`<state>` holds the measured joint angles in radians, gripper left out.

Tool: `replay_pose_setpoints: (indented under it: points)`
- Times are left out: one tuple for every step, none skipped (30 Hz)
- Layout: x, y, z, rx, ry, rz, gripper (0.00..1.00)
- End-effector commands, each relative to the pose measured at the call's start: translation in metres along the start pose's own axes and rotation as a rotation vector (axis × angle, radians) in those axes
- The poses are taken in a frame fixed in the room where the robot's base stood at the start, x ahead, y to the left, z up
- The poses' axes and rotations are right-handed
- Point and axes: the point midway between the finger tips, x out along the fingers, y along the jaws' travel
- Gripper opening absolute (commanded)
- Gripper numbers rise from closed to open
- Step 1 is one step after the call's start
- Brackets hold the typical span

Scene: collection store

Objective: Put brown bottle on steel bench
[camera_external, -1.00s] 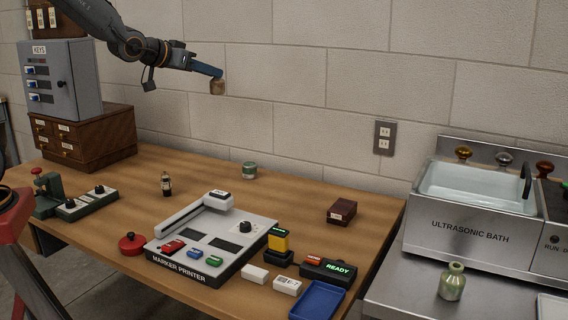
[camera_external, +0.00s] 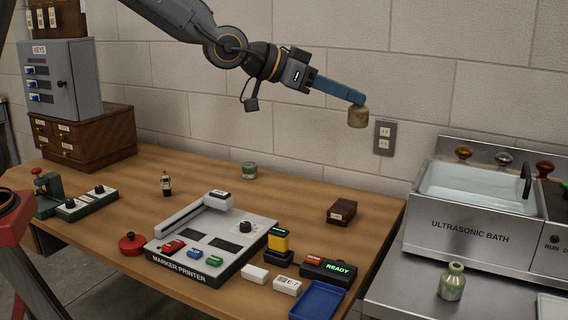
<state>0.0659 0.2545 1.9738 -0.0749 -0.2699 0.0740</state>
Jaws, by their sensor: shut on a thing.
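My gripper (camera_external: 357,99) is shut on the brown bottle (camera_external: 358,118), a short, squat brown vessel. It holds it high in the air in front of the block wall, above the back right part of the wooden table and left of the wall socket. The bottle hangs below the blue fingers and touches nothing else. The steel bench (camera_external: 405,291) is at the lower right, lower than the bottle and to its right.
On the steel bench stand the ultrasonic bath (camera_external: 470,234) and a green bottle (camera_external: 452,281); bare steel shows left of that bottle. The wooden table (camera_external: 110,202) holds a marker printer (camera_external: 225,258), a dark red box (camera_external: 341,210), a green jar (camera_external: 249,170) and a blue tray (camera_external: 318,299).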

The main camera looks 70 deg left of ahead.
Motion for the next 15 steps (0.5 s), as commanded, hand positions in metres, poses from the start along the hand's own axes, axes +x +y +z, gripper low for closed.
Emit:
replay_pose_setpoints:
  points:
    - [0.005, 0.029, -0.002, 0.012, 0.0, 0.034, 0.0]
    - [0.008, 0.044, -0.003, 0.018, 0.001, 0.05, 0.0]
    - [0.011, 0.063, -0.003, 0.028, 0.0, 0.072, 0.0]
    - [0.012, 0.077, -0.004, 0.034, 0.0, 0.088, 0.0]
    - [0.013, 0.09, -0.004, 0.038, 0.001, 0.103, 0.0]
    - [0.015, 0.108, -0.004, 0.045, 0.0, 0.122, 0.0]
    - [0.015, 0.119, -0.004, 0.051, 0.0, 0.135, 0.0]
    - [0.016, 0.131, -0.004, 0.056, -0.001, 0.148, 0.0]
    - [0.017, 0.144, -0.004, 0.061, -0.001, 0.162, 0.0]
    - [0.017, 0.154, -0.004, 0.064, -0.002, 0.173, 0.0]
    - [0.017, 0.162, -0.004, 0.067, -0.002, 0.182, 0.0]
    - [0.016, 0.173, -0.004, 0.073, -0.001, 0.194, 0.0]
    - [0.016, 0.179, -0.004, 0.076, -0.001, 0.201, 0.0]
    - [0.016, 0.187, -0.004, 0.079, -0.001, 0.209, 0.0]
    - [0.016, 0.195, -0.003, 0.082, -0.002, 0.218, 0.0]
